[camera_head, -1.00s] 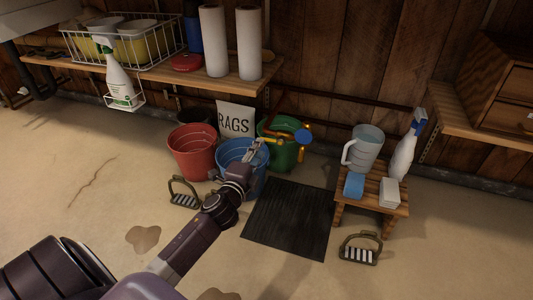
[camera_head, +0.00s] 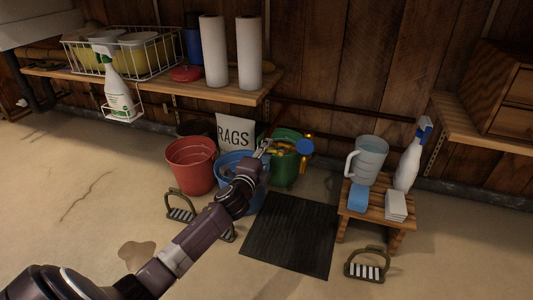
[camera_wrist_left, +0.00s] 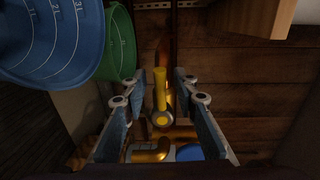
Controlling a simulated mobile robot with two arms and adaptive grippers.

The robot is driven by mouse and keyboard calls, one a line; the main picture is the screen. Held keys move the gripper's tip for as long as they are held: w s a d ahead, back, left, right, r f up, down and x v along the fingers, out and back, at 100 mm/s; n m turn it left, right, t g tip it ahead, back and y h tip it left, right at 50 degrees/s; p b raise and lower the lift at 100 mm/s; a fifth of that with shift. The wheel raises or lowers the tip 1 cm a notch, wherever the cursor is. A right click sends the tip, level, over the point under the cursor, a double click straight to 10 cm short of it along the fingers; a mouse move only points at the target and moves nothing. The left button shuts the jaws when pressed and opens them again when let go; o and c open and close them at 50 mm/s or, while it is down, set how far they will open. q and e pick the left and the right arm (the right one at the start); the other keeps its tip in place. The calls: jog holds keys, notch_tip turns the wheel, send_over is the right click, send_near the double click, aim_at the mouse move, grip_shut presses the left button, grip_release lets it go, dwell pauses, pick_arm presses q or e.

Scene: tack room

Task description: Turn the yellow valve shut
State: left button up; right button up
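The yellow valve lever (camera_wrist_left: 160,90) points up from a round hub in the left wrist view, with yellow pipe below it. My left gripper (camera_wrist_left: 160,77) is open, with one finger on each side of the lever; I cannot tell if either finger touches it. In the head view, the left gripper (camera_head: 266,148) is in front of the green bucket, and yellow valve parts (camera_head: 281,149) show just to its right, partly hidden by it. A blue round handle (camera_head: 304,146) is right of these; its edge also shows low in the wrist view (camera_wrist_left: 189,152). My right gripper is not in view.
A blue bucket (camera_head: 229,166), green bucket (camera_head: 289,172) and red bucket (camera_head: 192,168) crowd the arm. A RAGS bag (camera_head: 235,131) stands behind. A black mat (camera_head: 290,235) lies in front, and a small wooden stool (camera_head: 372,207) with cleaning things stands right.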

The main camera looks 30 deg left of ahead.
pick_arm(q)
grip_shut()
dwell(0.3)
